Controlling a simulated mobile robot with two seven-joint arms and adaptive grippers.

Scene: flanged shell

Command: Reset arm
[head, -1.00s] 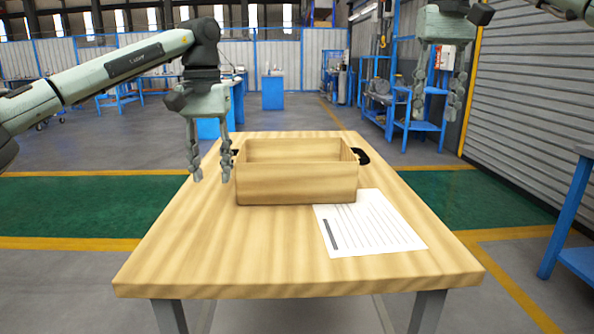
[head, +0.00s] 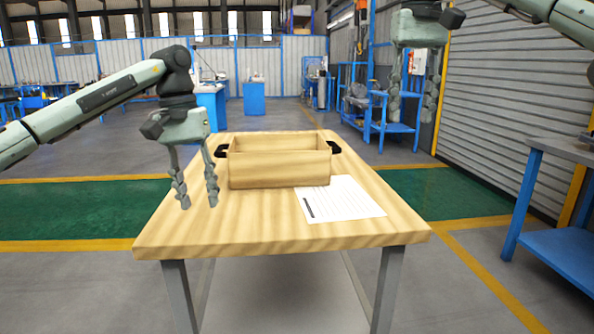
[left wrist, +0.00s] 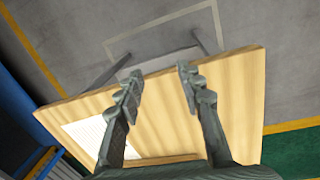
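My left gripper (head: 197,190) hangs fingers down in front of the left part of the wooden table (head: 200,228), left of the wooden box. Its fingers are apart with nothing between them. In the left wrist view my left gripper (left wrist: 160,85) also shows open and empty above the table top (left wrist: 165,110). My right gripper (head: 411,108) hangs at the upper right, beyond the table's right side, with its two fingers apart and empty.
The wooden box (head: 278,168) with black handles stands on the table. A printed sheet (head: 342,203) lies at its right front. A blue bench (head: 560,150) stands at the right, beside a shutter. Floor around the table is clear.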

